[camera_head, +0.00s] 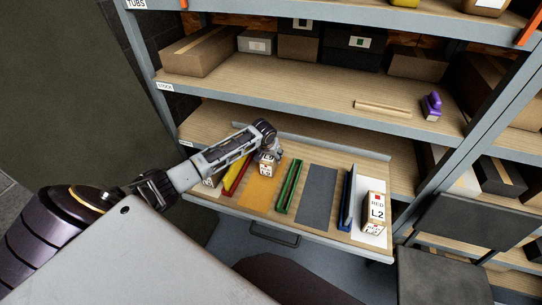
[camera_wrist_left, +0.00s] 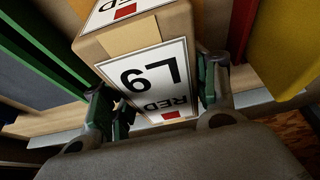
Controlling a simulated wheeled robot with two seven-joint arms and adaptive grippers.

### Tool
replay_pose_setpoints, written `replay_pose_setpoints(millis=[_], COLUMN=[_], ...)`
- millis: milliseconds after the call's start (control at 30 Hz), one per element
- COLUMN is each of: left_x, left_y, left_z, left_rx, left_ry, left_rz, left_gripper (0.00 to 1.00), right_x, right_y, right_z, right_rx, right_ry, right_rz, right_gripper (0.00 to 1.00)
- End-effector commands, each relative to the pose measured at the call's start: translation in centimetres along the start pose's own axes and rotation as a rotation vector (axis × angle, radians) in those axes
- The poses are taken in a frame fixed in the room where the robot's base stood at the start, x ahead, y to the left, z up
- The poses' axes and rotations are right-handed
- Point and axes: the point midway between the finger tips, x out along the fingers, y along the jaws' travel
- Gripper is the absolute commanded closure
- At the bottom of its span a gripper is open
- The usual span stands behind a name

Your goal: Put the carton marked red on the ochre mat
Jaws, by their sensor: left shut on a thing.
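My left gripper (camera_head: 266,154) is shut on a tan carton (camera_head: 267,168) over the far part of the ochre mat (camera_head: 257,193). In the left wrist view the carton (camera_wrist_left: 150,32) has white labels reading "RED" and "L9" with red squares, and the gripper's fingers (camera_wrist_left: 158,100) are on its two sides. I cannot tell whether its underside touches the mat. A second carton (camera_head: 375,207), marked "RED L2", stands on a white mat (camera_head: 369,238) at the right of the pull-out shelf. My right gripper is not in view.
A red divider (camera_head: 237,178) stands left of the ochre mat and a green tray-like divider (camera_head: 289,187) right of it. A bare dark grey mat (camera_head: 317,197) and a blue divider (camera_head: 346,200) lie further right. Shelves with boxes (camera_head: 203,50) rise behind.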

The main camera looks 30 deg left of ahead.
Motion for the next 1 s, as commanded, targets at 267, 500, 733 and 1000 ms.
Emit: replay_pose_setpoints(millis=[267,500,733,1000], left_x=[0.1,0.1,-0.3,-2.3], left_y=[0.0,0.0,0.0,0.0], left_z=[0.1,0.1,0.0,0.0], left_rx=[0.000,0.000,0.000,0.000], left_ry=[-0.001,-0.001,-0.001,-0.001], left_rz=[0.000,0.000,0.000,0.000], left_gripper=[0.20,0.20,0.20,0.20], right_x=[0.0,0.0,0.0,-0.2], right_y=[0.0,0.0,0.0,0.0], right_z=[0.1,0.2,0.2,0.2], right_rx=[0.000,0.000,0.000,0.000], right_ry=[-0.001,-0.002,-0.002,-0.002], right_rz=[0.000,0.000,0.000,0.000], right_gripper=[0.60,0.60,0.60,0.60])
